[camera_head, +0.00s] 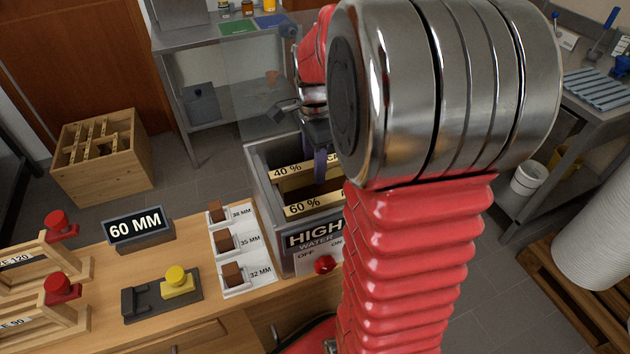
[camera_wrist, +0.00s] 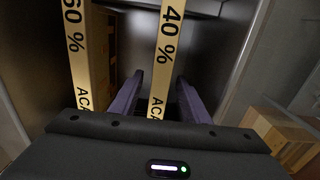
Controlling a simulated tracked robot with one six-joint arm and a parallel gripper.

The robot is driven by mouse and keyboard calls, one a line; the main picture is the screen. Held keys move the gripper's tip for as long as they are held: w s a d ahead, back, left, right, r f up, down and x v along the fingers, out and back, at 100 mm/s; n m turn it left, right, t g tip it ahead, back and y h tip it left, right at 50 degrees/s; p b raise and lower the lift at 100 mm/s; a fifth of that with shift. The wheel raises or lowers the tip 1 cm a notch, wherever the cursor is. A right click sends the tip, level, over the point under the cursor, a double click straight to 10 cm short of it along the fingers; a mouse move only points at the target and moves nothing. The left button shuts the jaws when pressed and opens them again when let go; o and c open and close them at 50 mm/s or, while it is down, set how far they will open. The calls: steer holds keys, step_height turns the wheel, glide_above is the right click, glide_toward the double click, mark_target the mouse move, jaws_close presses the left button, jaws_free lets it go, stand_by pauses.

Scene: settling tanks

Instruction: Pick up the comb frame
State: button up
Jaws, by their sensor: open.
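Two yellow-topped bars lie across a grey tank (camera_head: 262,205) marked "HIGH WATER". One bar reads 40 % (camera_head: 290,169) and the nearer one reads 60 % (camera_head: 308,207). I cannot tell for sure which item is the comb frame. My gripper (camera_head: 319,160) points down over the tank, with a purple finger at the 40 % bar. In the wrist view the open gripper (camera_wrist: 159,80) has one finger on each side of the 40 % bar (camera_wrist: 167,45), with gaps between. The 60 % bar (camera_wrist: 77,40) lies left of the fingers. My arm hides the tank's right side.
A wooden crate (camera_head: 125,178) with slatted frames stands on the floor at left. The wooden bench (camera_head: 190,315) holds a 60 MM sign (camera_head: 135,227), sample cards (camera_head: 240,240) and a yellow-knobbed block (camera_head: 178,281). A steel table (camera_head: 190,48) is behind.

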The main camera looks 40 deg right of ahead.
steer(key=shift+c, duration=0.4)
jaws_close()
stand_by(0.9)
